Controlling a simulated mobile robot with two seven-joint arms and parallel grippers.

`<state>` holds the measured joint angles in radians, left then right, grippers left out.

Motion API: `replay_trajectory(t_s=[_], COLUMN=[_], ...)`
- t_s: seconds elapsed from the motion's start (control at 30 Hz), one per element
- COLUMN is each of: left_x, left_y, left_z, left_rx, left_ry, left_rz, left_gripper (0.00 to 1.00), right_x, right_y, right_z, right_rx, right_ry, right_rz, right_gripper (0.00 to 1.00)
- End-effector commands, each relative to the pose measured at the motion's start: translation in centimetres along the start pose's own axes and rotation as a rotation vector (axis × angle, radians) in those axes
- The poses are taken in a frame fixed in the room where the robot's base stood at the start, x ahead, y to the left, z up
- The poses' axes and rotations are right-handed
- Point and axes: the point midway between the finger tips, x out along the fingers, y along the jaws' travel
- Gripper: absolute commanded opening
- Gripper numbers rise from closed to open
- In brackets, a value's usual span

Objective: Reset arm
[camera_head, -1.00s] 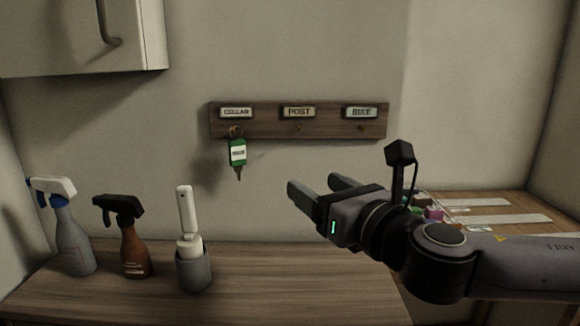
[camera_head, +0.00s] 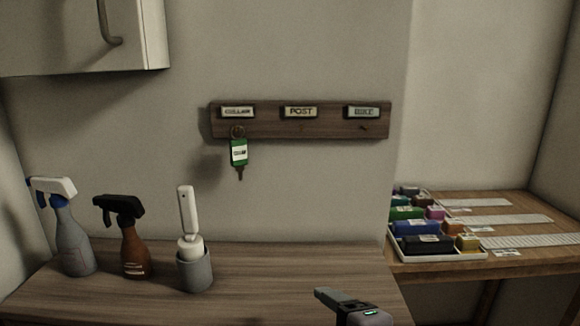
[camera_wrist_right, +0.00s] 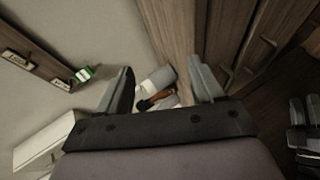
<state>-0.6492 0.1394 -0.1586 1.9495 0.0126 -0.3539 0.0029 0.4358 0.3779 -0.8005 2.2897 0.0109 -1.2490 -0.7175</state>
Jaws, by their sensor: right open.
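My right gripper (camera_head: 338,297) is low at the bottom edge of the head view, in front of the counter, with much of it cut off. In the right wrist view my right gripper (camera_wrist_right: 161,72) has its two fingers apart with nothing between them.
On the counter (camera_head: 290,275) stand a grey spray bottle (camera_head: 72,240), a brown spray bottle (camera_head: 133,252) and a grey holder (camera_head: 194,270) with a white-handled item. A white tray (camera_head: 440,255) of coloured blocks lies on the right-hand table. A cabinet (camera_head: 80,40) hangs upper left.

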Motion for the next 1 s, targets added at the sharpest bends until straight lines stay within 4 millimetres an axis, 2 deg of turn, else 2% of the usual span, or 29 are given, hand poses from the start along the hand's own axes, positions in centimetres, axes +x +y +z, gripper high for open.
replay_trajectory(t_s=[0.03,0.17,0.37,0.6,0.87,0.9,1.0], left_x=[0.0,0.0,0.0,0.0,0.0,0.0,0.0], left_y=[0.0,0.0,0.0,0.1,0.1,0.1,0.1], left_z=[0.0,0.0,0.0,0.0,0.0,0.0,0.0], left_rx=[0.0,0.0,0.0,0.0,0.001,0.001,0.001], left_ry=[0.0,0.0,0.001,0.001,0.001,0.001,0.001], left_rz=[0.0,0.001,0.001,0.001,0.001,0.001,0.001], left_gripper=[0.43,0.43,0.43,0.43,0.43,0.43,0.43], right_x=[-0.3,-1.3,-3.8,-9.0,-16.1,-16.4,-14.0], right_y=[-1.5,-4.9,-11.0,-19.1,-26.3,-26.9,-27.3], right_z=[0.8,3.1,6.9,11.1,13.9,14.2,14.6], right_rx=[0.099,0.349,0.72,1.114,1.413,1.434,1.429], right_ry=[-0.022,-0.1,-0.273,-0.558,-0.89,-0.906,-0.826], right_rz=[-0.038,-0.118,-0.233,-0.343,-0.399,-0.392,-0.339], right_gripper=[0.67,0.67,0.67,0.67,0.67,0.67,0.67])
